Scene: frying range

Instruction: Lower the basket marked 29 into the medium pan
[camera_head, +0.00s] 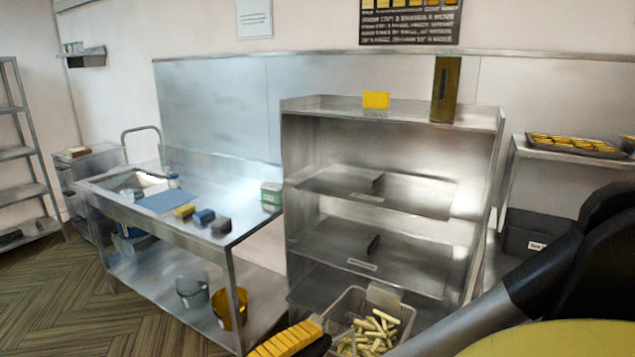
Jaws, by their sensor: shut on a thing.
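A wire basket (349,309) holding pale, fry-like sticks is at the bottom centre, cut off by the lower edge. A plain grey plate (383,294) stands at its back rim. I can read no number on it, so I cannot tell whether it is the basket marked 29. I cannot make out a fryer pan that is clearly the medium one. Dark and grey parts, probably my arm, fill the lower right and hide what is behind them. I cannot see my gripper's fingertips or what they hold.
A steel shelf rack (395,113) stands behind the basket. A steel sink table (140,211) with small blocks on top and buckets below is at left. A tray of yellow pieces (285,340) is at the bottom. A dark bin (530,225) is at right. Floor (60,300) is open at lower left.

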